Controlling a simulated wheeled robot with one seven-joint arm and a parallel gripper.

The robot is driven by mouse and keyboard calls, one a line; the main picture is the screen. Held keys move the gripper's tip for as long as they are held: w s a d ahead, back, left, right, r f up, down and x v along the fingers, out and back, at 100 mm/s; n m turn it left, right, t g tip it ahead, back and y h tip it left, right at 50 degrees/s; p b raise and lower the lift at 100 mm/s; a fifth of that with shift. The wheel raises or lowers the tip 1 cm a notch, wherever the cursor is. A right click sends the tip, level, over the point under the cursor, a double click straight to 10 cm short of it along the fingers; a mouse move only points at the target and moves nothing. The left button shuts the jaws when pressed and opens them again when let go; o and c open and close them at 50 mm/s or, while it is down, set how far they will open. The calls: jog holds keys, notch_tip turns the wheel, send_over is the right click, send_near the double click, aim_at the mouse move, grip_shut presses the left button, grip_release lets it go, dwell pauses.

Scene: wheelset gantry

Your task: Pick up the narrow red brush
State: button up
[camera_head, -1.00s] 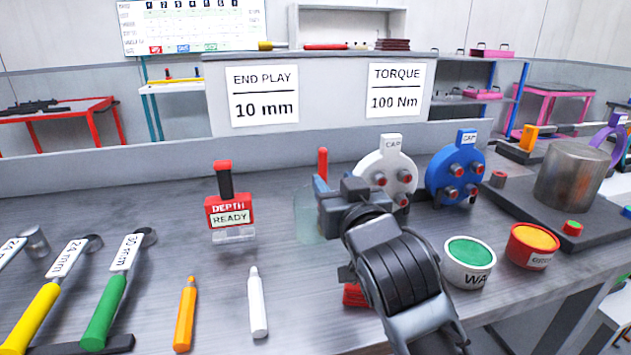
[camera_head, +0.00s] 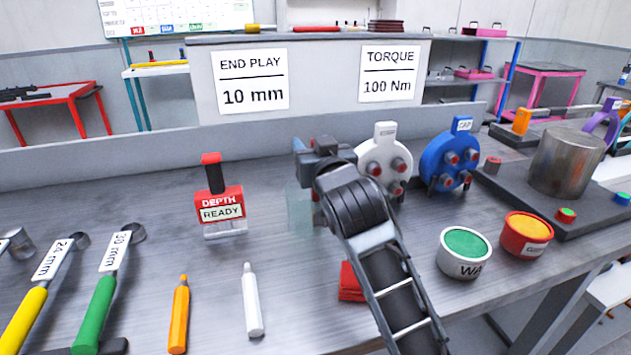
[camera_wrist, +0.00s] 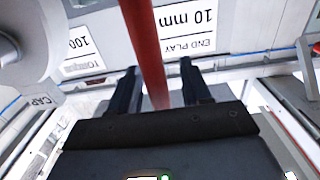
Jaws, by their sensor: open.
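The narrow red brush shows in the wrist view as a long red handle (camera_wrist: 145,40), running from the top edge down between the two dark fingers. My gripper (camera_wrist: 158,80) is open, with a finger on each side of the handle; I cannot tell whether either touches it. In the head view my gripper (camera_head: 305,148) is over the pale see-through holder (camera_head: 294,207), in front of the white cap. The brush is mostly hidden behind my arm there, and its bristle end cannot be made out.
A white cap disc (camera_head: 384,160) and a blue one (camera_head: 452,160) stand close to the right. The red depth gauge (camera_head: 219,203) stands left. Green-topped (camera_head: 465,268) and yellow-topped tubs (camera_head: 527,246) are at right.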

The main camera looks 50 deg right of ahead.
grip_shut()
dwell(0.4)
jog(key=shift+r, duration=0.15)
